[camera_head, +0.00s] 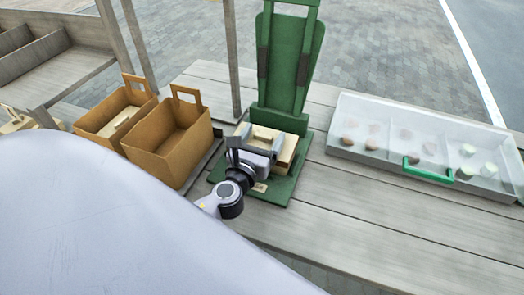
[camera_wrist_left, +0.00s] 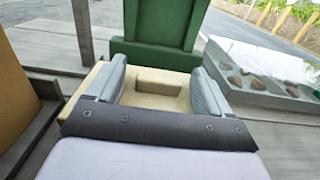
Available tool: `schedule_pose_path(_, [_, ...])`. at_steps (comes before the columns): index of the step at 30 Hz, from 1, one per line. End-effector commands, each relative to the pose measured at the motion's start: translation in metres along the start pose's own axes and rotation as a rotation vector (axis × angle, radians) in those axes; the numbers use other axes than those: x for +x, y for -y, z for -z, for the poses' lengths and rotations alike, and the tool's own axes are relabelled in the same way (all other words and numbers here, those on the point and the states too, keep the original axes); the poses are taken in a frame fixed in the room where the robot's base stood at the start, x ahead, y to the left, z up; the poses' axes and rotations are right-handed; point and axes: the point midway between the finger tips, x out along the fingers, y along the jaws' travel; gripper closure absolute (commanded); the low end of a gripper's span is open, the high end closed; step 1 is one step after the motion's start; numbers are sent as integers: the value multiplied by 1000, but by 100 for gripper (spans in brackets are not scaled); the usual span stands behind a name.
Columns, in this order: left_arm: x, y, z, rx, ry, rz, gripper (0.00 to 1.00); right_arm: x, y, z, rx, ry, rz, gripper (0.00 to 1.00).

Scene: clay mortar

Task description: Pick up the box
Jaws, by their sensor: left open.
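A pale beige box (camera_head: 287,152) with a recess in its top sits on the base of a green stand (camera_head: 285,65) on the wooden table. It also shows in the left wrist view (camera_wrist_left: 158,98), between my fingers. My left gripper (camera_head: 258,143) is open over the box, with one finger at its left side and one at its right side. The fingers look close to the box sides, but I cannot tell whether they touch. The gripper body hides the near part of the box. My right gripper is not in view.
Two brown carriers with handles (camera_head: 170,137) stand to the left of the stand. A clear-lidded case (camera_head: 375,165) with a green handle and several small items lies to the right. Thin posts rise behind the table. The front right planks are clear.

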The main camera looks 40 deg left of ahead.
Motion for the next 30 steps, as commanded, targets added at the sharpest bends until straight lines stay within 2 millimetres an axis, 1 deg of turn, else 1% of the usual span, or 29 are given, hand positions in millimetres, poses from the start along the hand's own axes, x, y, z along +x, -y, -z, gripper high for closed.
schedule_pose_path(1, [1, -1, 3, 0, -7, -2, 19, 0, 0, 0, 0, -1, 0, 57])
schedule_pose_path(7, [2, -1, 4, 1, -8, -2, 19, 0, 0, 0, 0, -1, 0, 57])
schedule_pose_path(8, [2, -1, 4, 1, -8, -2, 22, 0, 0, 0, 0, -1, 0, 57])
schedule_pose_path(9, [1, -1, 4, 1, -9, -3, 35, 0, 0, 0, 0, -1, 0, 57])
schedule_pose_path(11, [1, -1, 5, 1, -9, -2, 55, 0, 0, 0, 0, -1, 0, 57])
schedule_pose_path(12, [1, -1, 5, 1, -9, -2, 68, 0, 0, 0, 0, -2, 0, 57])
schedule_pose_path(14, [1, -1, 5, 1, -10, -2, 88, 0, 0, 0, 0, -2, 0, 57])
schedule_pose_path(15, [1, -1, 5, 1, -11, -2, 95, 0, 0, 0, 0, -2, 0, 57])
schedule_pose_path(17, [1, -1, 6, 1, -11, -2, 95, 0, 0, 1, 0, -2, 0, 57])
schedule_pose_path(18, [1, -1, 5, 1, -10, -2, 100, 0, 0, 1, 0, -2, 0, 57])
schedule_pose_path(26, [0, -1, 4, 1, -12, -2, 100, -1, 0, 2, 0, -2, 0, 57])
schedule_pose_path(30, [0, -1, -7, 2, -11, -2, 100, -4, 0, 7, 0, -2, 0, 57])
